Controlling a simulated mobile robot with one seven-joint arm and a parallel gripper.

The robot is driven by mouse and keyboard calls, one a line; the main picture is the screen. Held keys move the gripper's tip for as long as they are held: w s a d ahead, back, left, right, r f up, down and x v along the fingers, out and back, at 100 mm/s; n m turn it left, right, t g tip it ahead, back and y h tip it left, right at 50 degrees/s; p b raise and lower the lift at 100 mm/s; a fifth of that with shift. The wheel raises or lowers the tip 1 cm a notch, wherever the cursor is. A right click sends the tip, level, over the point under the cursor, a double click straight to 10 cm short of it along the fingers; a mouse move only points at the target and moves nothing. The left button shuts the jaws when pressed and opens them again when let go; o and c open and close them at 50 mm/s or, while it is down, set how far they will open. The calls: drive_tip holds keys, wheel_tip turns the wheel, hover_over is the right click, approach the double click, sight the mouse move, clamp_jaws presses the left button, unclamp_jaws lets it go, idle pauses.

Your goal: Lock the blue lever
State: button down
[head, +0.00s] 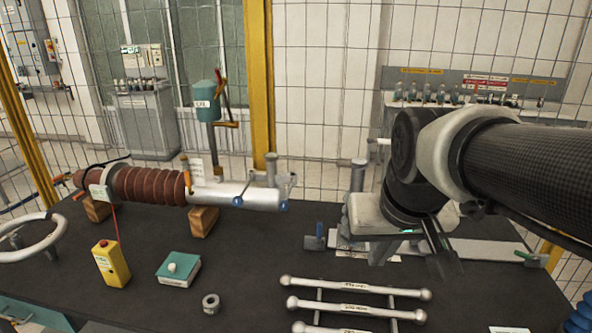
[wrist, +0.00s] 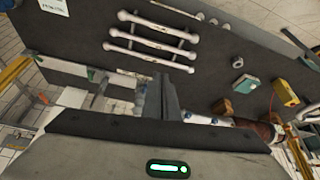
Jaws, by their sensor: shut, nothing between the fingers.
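My gripper (head: 446,262) is shut and empty, pointing down above the right part of the dark table in the head view. Its closed fingers also show in the wrist view (wrist: 160,96). A small blue-grey lever-like tab (head: 316,238) stands at the left end of a pale flat bar, left of my gripper and apart from it. Small blue knobs (head: 283,206) sit on the silver end of the brown ribbed bushing (head: 150,186). I cannot tell for sure which of these is the blue lever. My wrist hides part of the flat bar.
A mesh fence with a yellow post (head: 259,80) stands behind. Bare table lies between the ring and the rods.

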drive_tip(key=w+d+f+m+y+b, duration=0.1)
drive_tip(key=w+f+b, duration=0.1)
drive_tip(key=w+f, duration=0.4)
drive_tip(key=w+d+f+m+t+y+b, duration=0.1)
drive_tip(key=w+f, duration=0.4)
drive_tip(key=w, duration=1)
drive_tip(key=w+d+f+y+b, duration=0.1)
drive_tip(key=w+d+f+b, duration=0.2)
drive_tip(key=w+f, duration=0.3)
drive_tip(key=w+b, duration=0.1)
drive_tip(key=w, duration=0.4)
drive_tip(key=shift+d+f+m+y, duration=0.25)
drive_tip(key=shift+f+m+y, duration=0.1)
drive_tip(key=shift+m+y, duration=0.05)
drive_tip(key=shift+w, duration=0.1)
approach(319, 235)
drive_tip(key=w+f, duration=0.3)
drive_tip(key=f, duration=0.1)
drive_tip(key=shift+w+d, duration=0.1)
drive_tip(key=shift+w, duration=0.1)
drive_tip(key=shift+r, duration=0.15)
